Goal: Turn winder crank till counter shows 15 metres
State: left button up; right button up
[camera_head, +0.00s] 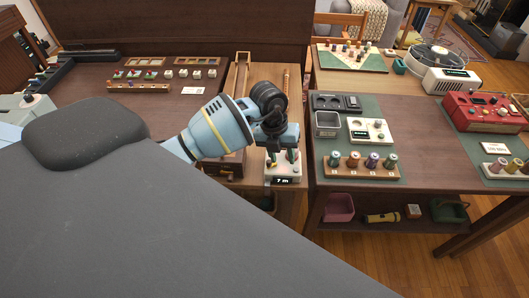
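The winder (270,170) is a small pale device on a narrow wooden surface in the middle. Its dark counter (284,181) on the front reads "7 m". My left gripper (283,152) points down right over the winder, and its arm comes in from the left. Dark green parts show at the gripper's lower end, close above the winder. The crank is hidden by the gripper or too small to make out. I cannot tell whether the fingers are open or shut on it. My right gripper is not in view.
A white turntable-like machine (440,68) stands behind. The brown left table (160,103) holds small coloured pieces.

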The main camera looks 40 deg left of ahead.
aim_at(269, 161)
pick_arm(q)
jog(key=a+r, duration=0.1)
jog(key=a+n+y, duration=0.1)
jog(key=a+r+n, duration=0.1)
jog(key=shift+w+a+r+g+y, duration=0.15)
jog(key=shift+a+r+g+y, duration=0.15)
jog(key=shift+y, duration=0.1)
jog(key=shift+a+r+n, duration=0.15)
jog(key=shift+a+n, duration=0.15)
jog(key=shift+a, duration=0.1)
jog(key=shift+s+d+f, duration=0.1)
jog(key=shift+s+f, duration=0.1)
jog(key=shift+f, duration=0.45)
notch_tip(269, 161, down, 7)
jog(key=shift+r, duration=0.2)
jog(key=shift+w, duration=0.1)
grip_shut()
